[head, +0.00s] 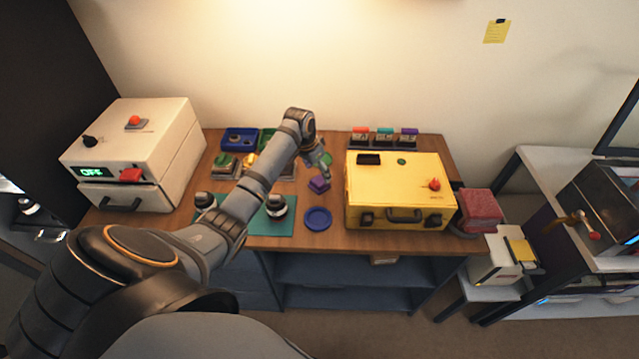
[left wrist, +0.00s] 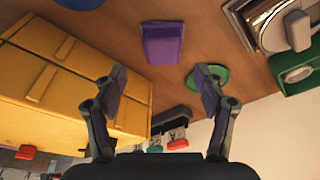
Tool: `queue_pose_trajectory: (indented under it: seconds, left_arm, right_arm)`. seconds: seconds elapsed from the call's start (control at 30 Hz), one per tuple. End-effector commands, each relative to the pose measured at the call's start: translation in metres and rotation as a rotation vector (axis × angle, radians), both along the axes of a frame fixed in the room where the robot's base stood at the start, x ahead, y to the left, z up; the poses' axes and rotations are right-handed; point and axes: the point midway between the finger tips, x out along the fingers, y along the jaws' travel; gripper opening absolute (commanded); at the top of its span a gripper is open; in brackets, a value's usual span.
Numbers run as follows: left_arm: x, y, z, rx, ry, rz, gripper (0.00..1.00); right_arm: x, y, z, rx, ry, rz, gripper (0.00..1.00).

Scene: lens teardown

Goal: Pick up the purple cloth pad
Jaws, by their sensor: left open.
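The purple cloth pad (head: 319,185) lies on the wooden table, left of the yellow case, in the head view. In the left wrist view the purple pad (left wrist: 163,43) is a small block at the top middle, beyond the fingertips. My left gripper (head: 318,160) is just above and behind the pad in the head view. In the left wrist view my left gripper (left wrist: 160,77) is open and empty, its two fingers spread to either side of the pad's line, apart from it. My right gripper is not in view.
A yellow case (head: 394,213) stands close right of the pad. A blue dish (head: 318,218) lies in front of it. A teal mat (head: 258,228) with lens parts lies to the left. A green disc (left wrist: 208,79) is near one fingertip. Coloured clips (head: 384,137) stand behind.

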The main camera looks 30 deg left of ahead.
Motion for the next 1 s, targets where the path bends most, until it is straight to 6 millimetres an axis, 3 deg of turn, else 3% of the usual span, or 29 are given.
queue_pose_trajectory:
  seconds: [0.13, 0.33, 0.63, 1.0]
  left_arm:
    - [0.002, 0.001, -0.012, -0.001, 0.003, 0.003, 0.72]
    - [0.010, 0.002, -0.045, -0.001, 0.002, 0.001, 0.72]
    - [0.011, 0.002, -0.051, 0.001, 0.000, 0.000, 0.70]
    - [0.011, 0.002, -0.051, 0.001, 0.000, 0.000, 0.20]
  right_arm:
    - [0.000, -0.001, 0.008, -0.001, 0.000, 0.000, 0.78]
    - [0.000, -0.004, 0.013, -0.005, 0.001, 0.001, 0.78]
    - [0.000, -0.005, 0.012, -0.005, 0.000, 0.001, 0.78]
    - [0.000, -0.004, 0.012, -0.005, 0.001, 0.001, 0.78]
